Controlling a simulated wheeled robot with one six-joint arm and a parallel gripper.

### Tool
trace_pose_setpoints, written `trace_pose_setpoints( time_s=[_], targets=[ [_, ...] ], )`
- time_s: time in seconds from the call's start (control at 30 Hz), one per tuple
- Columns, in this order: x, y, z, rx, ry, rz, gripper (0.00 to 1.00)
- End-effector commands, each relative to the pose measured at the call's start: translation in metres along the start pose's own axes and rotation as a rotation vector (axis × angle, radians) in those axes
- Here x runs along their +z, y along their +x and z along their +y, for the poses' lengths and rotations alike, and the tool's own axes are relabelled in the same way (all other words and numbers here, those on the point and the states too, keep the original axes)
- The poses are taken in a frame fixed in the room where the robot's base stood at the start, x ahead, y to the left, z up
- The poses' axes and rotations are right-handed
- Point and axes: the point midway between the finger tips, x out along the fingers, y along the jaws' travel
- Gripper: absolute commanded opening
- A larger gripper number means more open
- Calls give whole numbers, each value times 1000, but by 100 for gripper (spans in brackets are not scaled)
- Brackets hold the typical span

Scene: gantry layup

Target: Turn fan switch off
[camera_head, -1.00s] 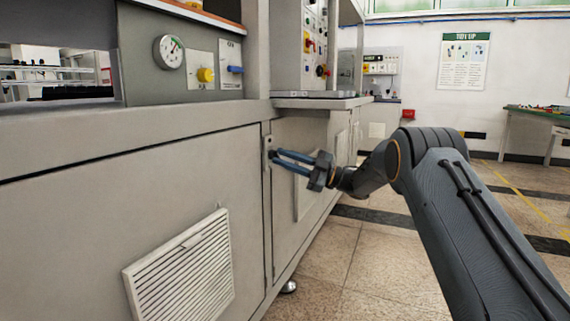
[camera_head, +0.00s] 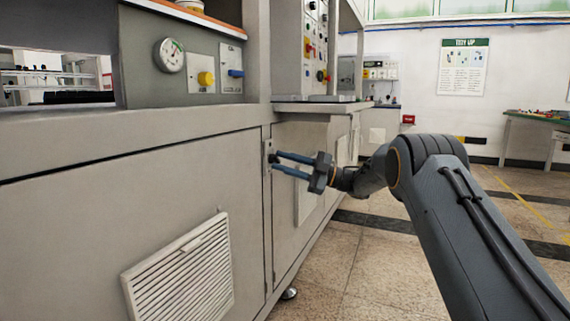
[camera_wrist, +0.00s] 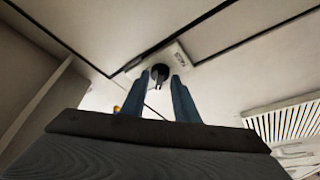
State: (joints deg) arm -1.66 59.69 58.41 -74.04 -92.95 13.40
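A small pale plate (camera_wrist: 179,55) with a round black knob (camera_wrist: 160,71) sits on the grey cabinet front; it looks like the fan switch, but its label is too small to read. In the head view the plate (camera_head: 268,148) is on the narrow post beside the cabinet door, partly hidden by my fingers. My gripper (camera_head: 276,161) points at it with its two blue fingers apart. In the wrist view my gripper (camera_wrist: 161,77) has one fingertip on either side of the knob. I cannot tell whether they touch it. The knob's setting is unclear.
A gauge (camera_head: 169,55), a yellow knob (camera_head: 206,79) and a blue-handled valve (camera_head: 236,73) are on the panel above. A louvred vent (camera_head: 183,271) is on the lower left door. The worktop edge (camera_head: 110,135) juts out above. Open floor lies to the right.

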Motion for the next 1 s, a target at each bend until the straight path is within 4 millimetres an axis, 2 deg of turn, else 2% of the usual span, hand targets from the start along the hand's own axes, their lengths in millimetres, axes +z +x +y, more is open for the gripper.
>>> trace_pose_setpoints(
  time_s=[0.37, 0.8, 1.0],
  targets=[
    [0, -12, 1, 2, 1, -2, 27],
    [0, -73, 0, 1, 1, -1, 27],
    [0, -79, 0, 0, 0, 0, 27]
  ],
)
